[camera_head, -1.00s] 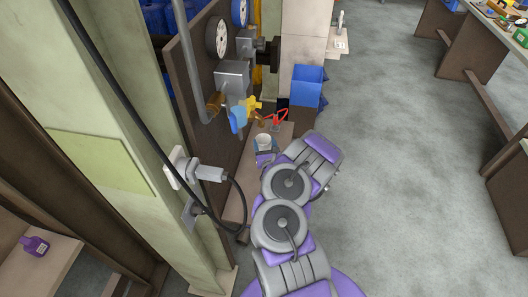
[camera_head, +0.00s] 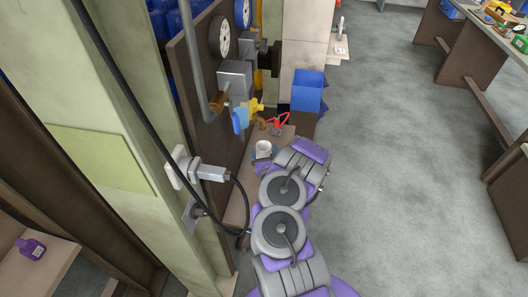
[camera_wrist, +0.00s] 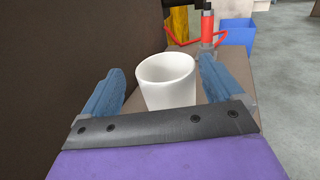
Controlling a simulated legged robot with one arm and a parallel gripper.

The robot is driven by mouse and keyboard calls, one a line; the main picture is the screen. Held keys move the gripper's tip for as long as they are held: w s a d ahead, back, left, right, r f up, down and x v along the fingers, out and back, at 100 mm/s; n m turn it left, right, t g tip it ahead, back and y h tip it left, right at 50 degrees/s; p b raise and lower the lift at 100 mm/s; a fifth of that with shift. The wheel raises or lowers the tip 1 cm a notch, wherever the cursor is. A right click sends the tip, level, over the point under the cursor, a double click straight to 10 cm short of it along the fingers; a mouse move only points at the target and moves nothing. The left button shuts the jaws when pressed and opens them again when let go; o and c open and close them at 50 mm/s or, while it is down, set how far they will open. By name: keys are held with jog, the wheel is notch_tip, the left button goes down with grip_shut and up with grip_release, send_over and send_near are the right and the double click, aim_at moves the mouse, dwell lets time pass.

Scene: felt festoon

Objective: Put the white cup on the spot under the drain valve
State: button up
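The white cup (camera_head: 263,148) is upright on a narrow brown bench (camera_head: 287,132) beside a brown panel. In the wrist view the cup (camera_wrist: 167,82) stands between the two blue fingers of my gripper (camera_wrist: 168,88). The fingers are apart, with a gap on the left and the right finger close to the cup. In the head view my gripper (camera_head: 264,158) is partly hidden by my arm. A yellow valve (camera_head: 255,106) with a blue handle (camera_head: 240,118) and a brass spout (camera_head: 262,123) is on the panel beyond the cup. I cannot make out the target spot.
A red-handled tool (camera_head: 279,124) stands on the bench behind the cup; it also shows in the wrist view (camera_wrist: 208,30). A blue bin (camera_head: 308,92) is farther back. A plug with a black cable (camera_head: 205,172) sticks out at left. Open floor lies to the right.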

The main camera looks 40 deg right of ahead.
jog(key=p+v, duration=0.5)
jog(key=v, duration=0.6)
jog(key=shift+s+a, duration=0.1)
jog(key=shift+s, duration=0.25)
jog(key=shift+s+f, duration=0.1)
